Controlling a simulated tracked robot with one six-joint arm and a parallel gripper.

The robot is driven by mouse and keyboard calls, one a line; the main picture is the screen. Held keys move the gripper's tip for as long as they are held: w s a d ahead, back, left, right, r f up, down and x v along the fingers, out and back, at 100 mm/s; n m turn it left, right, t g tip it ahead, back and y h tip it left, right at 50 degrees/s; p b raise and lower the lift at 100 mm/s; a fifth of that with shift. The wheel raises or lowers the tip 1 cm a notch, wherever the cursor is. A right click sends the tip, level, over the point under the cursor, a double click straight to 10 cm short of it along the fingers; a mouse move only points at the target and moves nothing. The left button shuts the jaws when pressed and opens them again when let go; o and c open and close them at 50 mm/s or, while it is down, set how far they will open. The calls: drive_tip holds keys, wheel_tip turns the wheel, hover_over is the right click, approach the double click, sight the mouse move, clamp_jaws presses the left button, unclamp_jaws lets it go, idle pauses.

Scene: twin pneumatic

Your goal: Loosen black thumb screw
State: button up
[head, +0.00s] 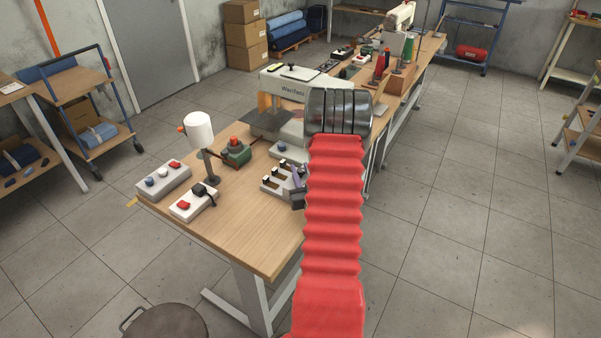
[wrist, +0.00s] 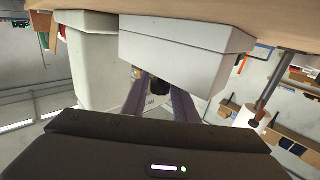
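In the wrist view a small black knob, apparently the black thumb screw (wrist: 159,86), shows below the edge of a pale grey block. The two fingers of my gripper (wrist: 155,92) stand apart with the screw between their tips. A narrow gap seems to show beside the screw, and I see no clear contact. In the head view my gripper (head: 298,188) is low at the table's right side, partly hidden by my red-sleeved arm. It is beside a white fixture with black-topped parts (head: 278,180). I cannot make out the thumb screw there.
A white sewing machine (head: 290,82) stands behind my gripper. A white spool (head: 199,131), a green device (head: 236,152) and two button boxes (head: 164,181) (head: 194,202) are on the left of the table (head: 248,237). The table's front is bare.

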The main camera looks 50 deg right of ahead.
drive_tip(key=c, duration=0.6)
drive_tip(key=shift+a, duration=0.2)
clamp_jaws()
drive_tip(key=shift+d, duration=0.1)
